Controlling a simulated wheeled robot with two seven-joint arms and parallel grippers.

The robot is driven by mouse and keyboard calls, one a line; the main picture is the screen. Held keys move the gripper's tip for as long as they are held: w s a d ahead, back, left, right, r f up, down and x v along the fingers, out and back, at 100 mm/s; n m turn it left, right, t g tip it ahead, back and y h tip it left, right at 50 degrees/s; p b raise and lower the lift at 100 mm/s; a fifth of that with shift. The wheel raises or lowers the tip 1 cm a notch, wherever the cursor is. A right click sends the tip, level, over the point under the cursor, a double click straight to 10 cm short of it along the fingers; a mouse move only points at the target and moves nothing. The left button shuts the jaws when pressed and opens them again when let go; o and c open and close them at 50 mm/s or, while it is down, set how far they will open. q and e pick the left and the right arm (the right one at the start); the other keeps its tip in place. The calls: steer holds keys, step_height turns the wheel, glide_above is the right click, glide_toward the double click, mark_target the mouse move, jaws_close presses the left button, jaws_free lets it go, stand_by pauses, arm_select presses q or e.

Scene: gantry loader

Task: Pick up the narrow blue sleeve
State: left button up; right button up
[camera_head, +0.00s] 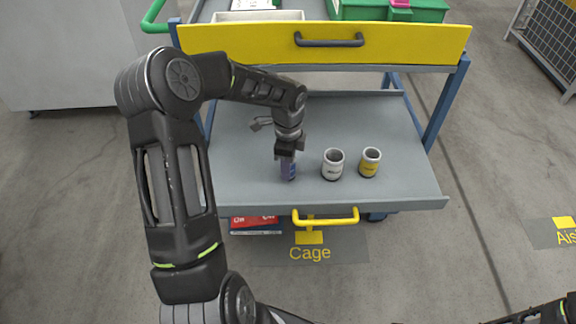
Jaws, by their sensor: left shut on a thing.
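The narrow blue sleeve (288,169) stands upright at the left of a row on the grey shelf of the cart. My left gripper (287,154) points down from above and is shut on the upper part of the sleeve, hiding its top. I cannot tell whether the sleeve's bottom touches the shelf. My right gripper does not show; only a bit of dark arm is at the lower right edge.
A white sleeve (332,166) and a yellow-banded sleeve (369,164) stand to the right of the blue one. The grey shelf (240,185) is bare around them. The yellow drawer front (420,46) is above and behind. A red box (254,222) lies below the shelf.

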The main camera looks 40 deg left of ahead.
arm_select(q)
jaws_close()
steer(key=shift+r, duration=0.15)
stand_by(0.4)
step_height(320, 180, up, 10)
steer(key=shift+f+p, duration=0.1)
steer(key=shift+p, duration=0.8)
